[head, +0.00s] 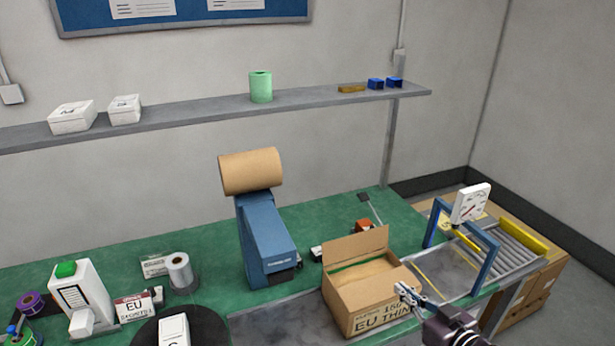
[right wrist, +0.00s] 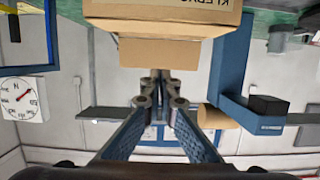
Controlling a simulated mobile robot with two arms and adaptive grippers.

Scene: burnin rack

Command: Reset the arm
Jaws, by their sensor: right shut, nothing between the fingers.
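My right gripper (head: 408,294) is shut and empty. In the right wrist view the two fingers (right wrist: 160,100) come together at the tips, and the box (right wrist: 160,20) shows at the top, upside down. I cannot tell whether the gripper touches the box. My left gripper is not in view.
A blue dispenser (head: 262,240) with a brown paper roll stands left of the box. A blue frame with a dial (head: 470,204) and a roller conveyor (head: 512,248) are to the right. A shelf (head: 210,112) runs along the wall.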

